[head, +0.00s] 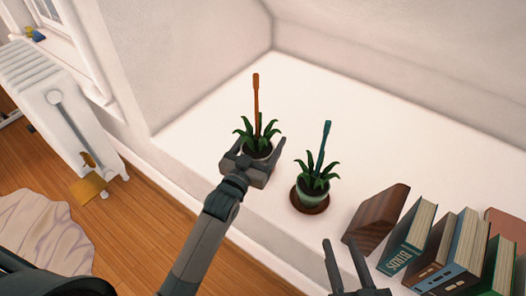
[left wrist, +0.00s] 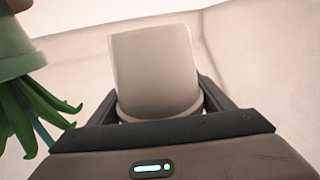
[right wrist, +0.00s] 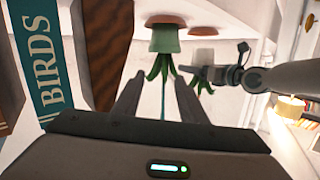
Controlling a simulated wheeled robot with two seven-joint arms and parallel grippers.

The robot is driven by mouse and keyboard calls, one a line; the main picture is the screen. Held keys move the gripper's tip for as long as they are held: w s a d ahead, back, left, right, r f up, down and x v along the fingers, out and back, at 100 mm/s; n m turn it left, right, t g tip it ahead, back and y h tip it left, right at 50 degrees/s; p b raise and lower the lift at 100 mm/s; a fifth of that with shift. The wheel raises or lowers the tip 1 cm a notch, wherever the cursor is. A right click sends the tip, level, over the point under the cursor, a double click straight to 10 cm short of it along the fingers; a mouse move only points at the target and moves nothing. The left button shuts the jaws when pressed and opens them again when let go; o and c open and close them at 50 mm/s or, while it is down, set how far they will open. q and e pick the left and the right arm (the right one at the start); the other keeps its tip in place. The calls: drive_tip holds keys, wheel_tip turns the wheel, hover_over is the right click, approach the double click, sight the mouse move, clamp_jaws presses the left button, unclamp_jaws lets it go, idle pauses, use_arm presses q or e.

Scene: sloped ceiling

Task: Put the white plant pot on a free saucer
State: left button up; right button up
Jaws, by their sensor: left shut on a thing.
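The white plant pot (left wrist: 155,72) holds a leafy plant with an orange stake (head: 256,100). My left gripper (head: 254,153) is shut on the pot, one finger on each side, and hides most of it in the head view. The pot looks upright. A reddish-brown saucer (right wrist: 203,30) shows near it in the right wrist view; I cannot tell whether they touch. A green pot (head: 312,195) with a teal stake stands on another brown saucer (head: 308,209), so that saucer is taken. My right gripper (head: 340,243) is open and empty in front of the green pot.
A wooden block (head: 376,213) and several books (head: 410,238) stand at the right of the white ledge (head: 330,105). Walls bound the ledge behind and left. The ledge behind the plants is clear. A white radiator (head: 60,100) stands at the left.

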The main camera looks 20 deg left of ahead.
sight(263, 149)
use_arm(q)
drive_tip(key=shift+f, duration=0.1)
use_arm(e)
drive_tip(key=shift+r, duration=0.2)
